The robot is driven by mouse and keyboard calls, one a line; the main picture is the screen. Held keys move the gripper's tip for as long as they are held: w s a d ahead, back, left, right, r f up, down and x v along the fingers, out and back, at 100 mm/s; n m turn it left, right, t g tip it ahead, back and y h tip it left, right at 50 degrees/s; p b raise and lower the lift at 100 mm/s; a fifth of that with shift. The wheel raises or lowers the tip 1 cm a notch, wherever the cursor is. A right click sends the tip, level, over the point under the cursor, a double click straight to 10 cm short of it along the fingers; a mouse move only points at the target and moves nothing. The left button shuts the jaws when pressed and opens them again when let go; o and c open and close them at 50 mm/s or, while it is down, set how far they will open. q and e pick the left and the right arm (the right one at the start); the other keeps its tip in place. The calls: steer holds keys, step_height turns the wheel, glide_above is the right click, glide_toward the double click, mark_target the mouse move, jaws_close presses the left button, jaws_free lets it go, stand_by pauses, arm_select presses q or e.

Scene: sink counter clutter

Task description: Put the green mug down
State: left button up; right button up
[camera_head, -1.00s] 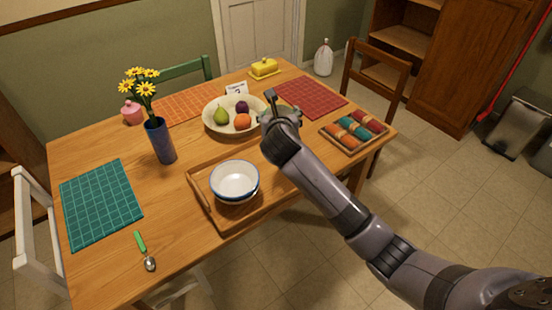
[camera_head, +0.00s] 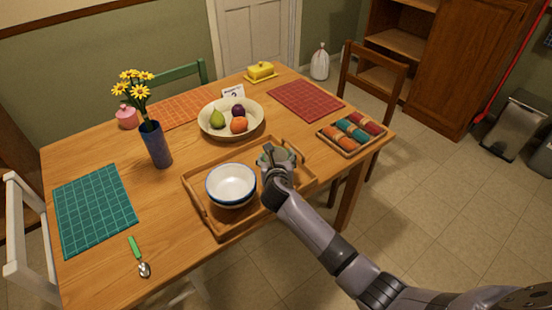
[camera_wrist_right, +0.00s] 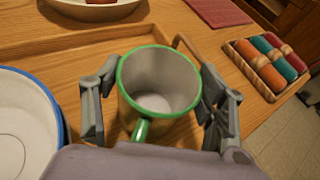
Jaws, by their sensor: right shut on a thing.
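The green mug (camera_wrist_right: 160,82), with a green rim, pale inside and green handle, is upright between the fingers of my right gripper (camera_wrist_right: 155,105) in the right wrist view. The fingers are shut on it from both sides. In the head view my right gripper (camera_head: 277,160) is over the right part of the wooden tray (camera_head: 222,229), and the mug (camera_head: 287,157) is mostly hidden by it. I cannot tell whether the mug's base touches the tray. My left gripper is not in view.
Stacked white bowls (camera_head: 231,184) with a blue rim stand in the tray, left of the mug. A fruit bowl (camera_head: 214,134) is behind the tray. A box of rolled cloths (camera_head: 351,134) lies to the right. A red mat (camera_head: 306,101) is behind.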

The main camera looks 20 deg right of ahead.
steer(key=shift+r, duration=0.1)
steer(key=o, duration=1.4)
steer(key=shift+s+a+r, duration=0.1)
steer(key=shift+s, duration=0.15)
steer(key=p+v, duration=0.1)
steer(key=v, duration=1)
steer(key=shift+s+a, duration=0.1)
steer(key=shift+s, duration=0.2)
